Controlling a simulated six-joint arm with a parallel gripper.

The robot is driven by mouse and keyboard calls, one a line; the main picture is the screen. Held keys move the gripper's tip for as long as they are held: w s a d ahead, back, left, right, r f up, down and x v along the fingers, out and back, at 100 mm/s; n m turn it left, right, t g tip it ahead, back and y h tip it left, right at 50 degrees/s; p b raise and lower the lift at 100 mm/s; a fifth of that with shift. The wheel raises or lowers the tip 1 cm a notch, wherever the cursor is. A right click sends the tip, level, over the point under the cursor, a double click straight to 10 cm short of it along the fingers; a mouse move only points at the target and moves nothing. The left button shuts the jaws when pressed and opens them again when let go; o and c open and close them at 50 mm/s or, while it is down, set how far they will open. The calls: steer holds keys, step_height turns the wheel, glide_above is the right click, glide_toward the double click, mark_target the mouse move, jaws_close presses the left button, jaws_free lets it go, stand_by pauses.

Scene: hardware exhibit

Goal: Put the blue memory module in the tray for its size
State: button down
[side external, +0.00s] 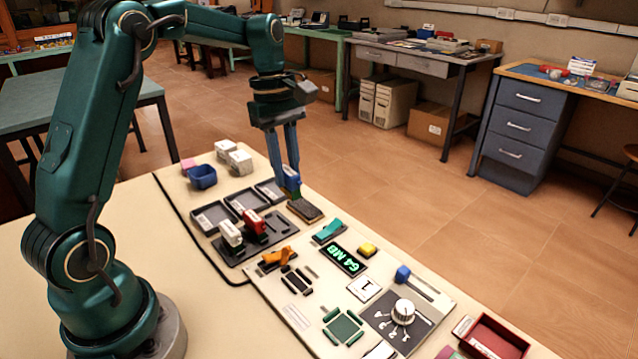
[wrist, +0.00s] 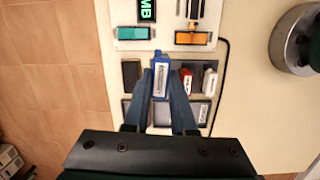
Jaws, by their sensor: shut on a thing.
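My gripper (side external: 286,180) is shut on the blue memory module (side external: 292,183), which has a pale label with unreadable print. It also shows between the fingers in the wrist view (wrist: 160,82). In the side view the module is near the right-hand grey tray (side external: 267,191); I cannot tell its exact height. A middle grey tray (side external: 232,207) and a left grey tray (side external: 200,222) stand in line with it, with small labels too small to read. In the wrist view my fingers hide part of the trays. The display (side external: 347,259) reads "64 MB".
A black rack (side external: 235,256) in front of the trays holds a red module (side external: 254,221) and a white module (side external: 230,233). A dark ribbed block (side external: 304,210) is close to the gripper. A blue bin (side external: 202,177) and white boxes stand behind. The control panel has a knob (side external: 403,311).

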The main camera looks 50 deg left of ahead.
steer(key=s+a+f+n, duration=0.2)
steer(key=a+f+n, duration=0.1)
steer(key=a, duration=1.2)
steer(key=shift+w+f, duration=0.15)
steer(key=shift+f, duration=2.85)
steer(key=shift+f, duration=0.65)
steer(key=shift+c, duration=1.3)
jaws_free()
steer(key=shift+r, duration=0.1)
step_height(320, 180, up, 7)
steer(key=shift+r, duration=0.2)
